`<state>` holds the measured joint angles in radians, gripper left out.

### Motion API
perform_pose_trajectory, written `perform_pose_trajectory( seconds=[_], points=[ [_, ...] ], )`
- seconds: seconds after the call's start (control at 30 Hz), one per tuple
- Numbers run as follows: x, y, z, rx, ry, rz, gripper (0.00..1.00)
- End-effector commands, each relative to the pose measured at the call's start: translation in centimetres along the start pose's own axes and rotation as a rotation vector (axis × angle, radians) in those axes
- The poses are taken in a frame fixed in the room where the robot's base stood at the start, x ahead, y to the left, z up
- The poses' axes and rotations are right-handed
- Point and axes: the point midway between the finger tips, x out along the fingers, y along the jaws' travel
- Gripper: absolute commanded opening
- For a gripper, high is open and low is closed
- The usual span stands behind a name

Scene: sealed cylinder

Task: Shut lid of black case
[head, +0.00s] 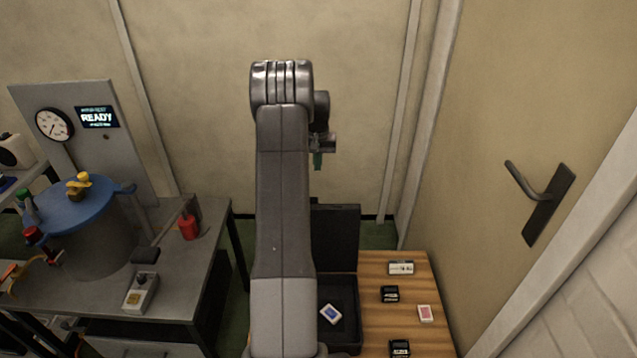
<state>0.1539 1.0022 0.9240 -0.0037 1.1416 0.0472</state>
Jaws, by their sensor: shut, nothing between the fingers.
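The black case stands open on the wooden table, right of my arm. Its lid (337,238) stands upright at the back, and its base (345,292) lies in front. A blue and white card-like item (329,314) lies inside the base. My arm hides the left part of the case. My gripper (317,160) is partly hidden behind my arm. Its green tip points down above the lid in the picture, apart from it, and it looks shut and empty.
The wooden table (425,335) holds several small cards or boxes right of the case. A door with a dark handle (541,200) is at the right. A grey workbench (185,270) at the left carries a blue-lidded cylinder (100,240) and a red bottle (188,226).

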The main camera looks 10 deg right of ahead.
Motion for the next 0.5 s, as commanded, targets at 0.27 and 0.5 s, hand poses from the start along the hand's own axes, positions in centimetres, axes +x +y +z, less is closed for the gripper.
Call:
perform_pose_trajectory(
  seconds=[0.27, 0.5],
  points=[
    [3.3, 0.0, -0.1, 0.0, -0.003, 0.0, 0.0],
    [8.4, 0.0, -0.1, 0.0, -0.003, 0.0, 0.0]
  ],
)
